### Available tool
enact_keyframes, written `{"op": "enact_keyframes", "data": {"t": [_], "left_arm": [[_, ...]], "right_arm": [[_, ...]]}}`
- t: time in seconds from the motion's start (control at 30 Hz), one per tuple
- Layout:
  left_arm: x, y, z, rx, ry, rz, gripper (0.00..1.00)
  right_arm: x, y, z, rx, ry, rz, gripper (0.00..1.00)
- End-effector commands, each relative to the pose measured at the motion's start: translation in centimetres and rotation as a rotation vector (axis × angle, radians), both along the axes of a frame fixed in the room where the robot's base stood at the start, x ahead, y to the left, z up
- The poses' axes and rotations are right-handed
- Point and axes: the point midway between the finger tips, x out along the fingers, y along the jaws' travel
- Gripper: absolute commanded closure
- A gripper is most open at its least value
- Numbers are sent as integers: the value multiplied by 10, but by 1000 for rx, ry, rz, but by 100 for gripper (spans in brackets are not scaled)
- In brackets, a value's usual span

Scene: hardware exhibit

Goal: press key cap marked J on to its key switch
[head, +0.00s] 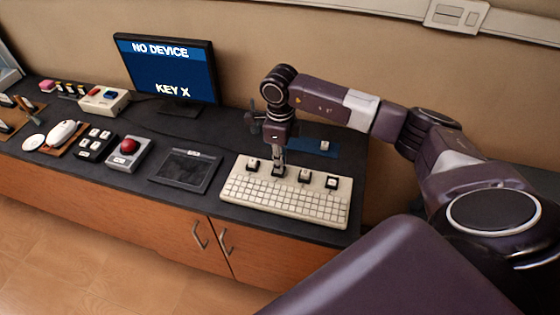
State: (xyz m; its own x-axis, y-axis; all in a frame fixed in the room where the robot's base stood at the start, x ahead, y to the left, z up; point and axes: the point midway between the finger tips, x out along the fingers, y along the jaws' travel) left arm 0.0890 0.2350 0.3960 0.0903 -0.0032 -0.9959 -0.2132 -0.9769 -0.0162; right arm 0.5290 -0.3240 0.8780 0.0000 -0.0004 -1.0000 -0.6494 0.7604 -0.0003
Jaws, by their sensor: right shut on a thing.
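The cream keyboard (288,205) lies on the dark counter. A row of black key switches stands along its back edge, and light caps show on those at the left (253,163), centre right (304,176) and far right (331,183). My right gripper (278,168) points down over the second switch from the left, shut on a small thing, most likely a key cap. The fingers hide most of it, so I cannot tell whether it touches the switch. No letter on any cap is readable. My left gripper is out of view.
A blue mat (308,143) with one light cap (324,146) lies behind the keyboard. A monitor (168,69) reads "NO DEVICE" and "KEY X". A dark tablet (186,170), a red trackball (129,147) and a mouse (63,133) stand left of the keyboard.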

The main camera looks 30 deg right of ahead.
Motion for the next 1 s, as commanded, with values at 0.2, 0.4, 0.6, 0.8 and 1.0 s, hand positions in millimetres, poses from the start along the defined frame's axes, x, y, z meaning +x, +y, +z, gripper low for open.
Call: {"op": "enact_keyframes", "data": {"t": [0.2,0.4,0.6,0.8,1.0], "left_arm": [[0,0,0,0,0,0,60],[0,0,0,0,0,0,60],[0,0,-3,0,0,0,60],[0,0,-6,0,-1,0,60],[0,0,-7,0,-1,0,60]], "right_arm": [[0,0,0,0,0,0,91],[0,0,0,0,0,0,91],[0,0,-3,0,0,0,91],[0,0,-6,0,0,0,91],[0,0,-7,0,0,0,91]]}}
